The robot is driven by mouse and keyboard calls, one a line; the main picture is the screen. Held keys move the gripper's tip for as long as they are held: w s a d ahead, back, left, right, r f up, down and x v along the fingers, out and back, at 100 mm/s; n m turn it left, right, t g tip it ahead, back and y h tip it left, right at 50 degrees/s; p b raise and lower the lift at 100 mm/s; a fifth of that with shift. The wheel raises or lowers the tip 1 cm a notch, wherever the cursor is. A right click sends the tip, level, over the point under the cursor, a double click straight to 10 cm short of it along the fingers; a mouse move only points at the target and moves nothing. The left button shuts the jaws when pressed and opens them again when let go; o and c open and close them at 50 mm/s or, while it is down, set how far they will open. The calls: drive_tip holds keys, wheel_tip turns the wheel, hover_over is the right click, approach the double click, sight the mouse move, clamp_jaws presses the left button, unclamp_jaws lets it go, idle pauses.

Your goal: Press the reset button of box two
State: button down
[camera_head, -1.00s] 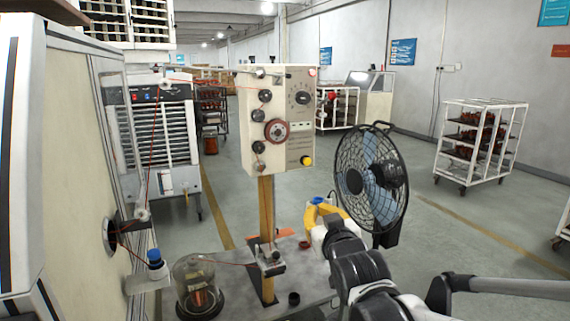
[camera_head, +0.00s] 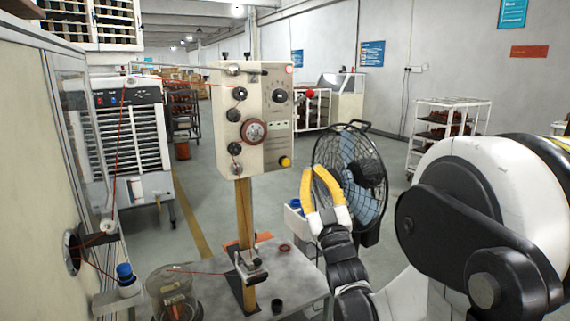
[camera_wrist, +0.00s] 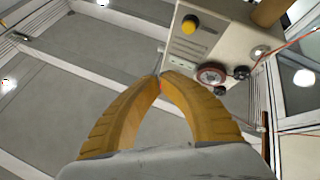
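A cream control box (camera_head: 252,115) stands on a wooden post, with dials, pulleys and a red-rimmed wheel. I cannot read which is the reset, or whether this is box two. My gripper (camera_head: 313,170) has yellow fingers pointing up, just right of and slightly below the yellow button in the picture, apart from it. In the wrist view, the fingertips (camera_wrist: 161,76) meet with nothing between them; the box (camera_wrist: 215,45) and yellow button (camera_wrist: 189,23) lie beyond.
A black fan (camera_head: 350,175) stands close behind and right of my gripper. A grey table (camera_head: 295,262) below bears the post, a glass dome (camera_head: 172,290) and a small clamp. Thin red wire runs at the left. A white cabinet (camera_head: 120,140) stands behind left.

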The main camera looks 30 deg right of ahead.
drive_tip(key=w, duration=0.8)
drive_tip(key=shift+w+a, duration=0.15)
drive_tip(key=shift+w, duration=0.25)
idle(1.1)
drive_tip(key=shift+w, duration=0.4)
drive_tip(key=shift+w, duration=0.45)
idle(0.6)
drive_tip(key=shift+s, duration=0.9)
drive_tip(key=s, duration=0.5)
drive_tip(key=shift+b, duration=0.3)
